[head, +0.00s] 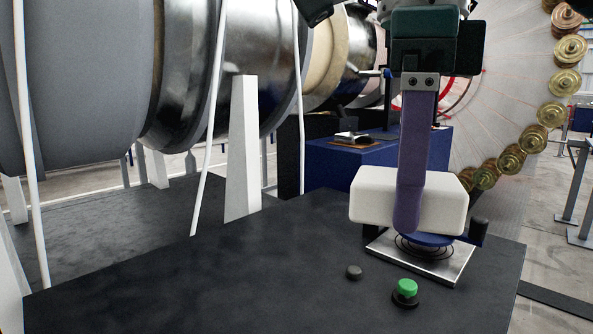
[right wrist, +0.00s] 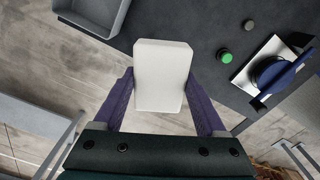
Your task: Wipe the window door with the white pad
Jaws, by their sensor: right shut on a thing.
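The white pad (head: 445,207) is a thick block with rounded edges. My right gripper (head: 408,212) is shut on it, with a purple finger across its near face. In the right wrist view the white pad (right wrist: 160,75) sits between both purple fingers. It is held near the dark table's edge, and in the head view it covers part of a blue-handled switch. I cannot clearly make out the window door; slim white bars (head: 209,120) stand at the left in front of the large cylinders. My left gripper is not in view.
The dark table (head: 200,270) bears a green button (head: 407,288), a small black knob (head: 354,272) and the blue-handled switch (right wrist: 275,75) on a metal plate (head: 440,268). A grey tray (right wrist: 92,17) shows in the wrist view. The table's left part is clear.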

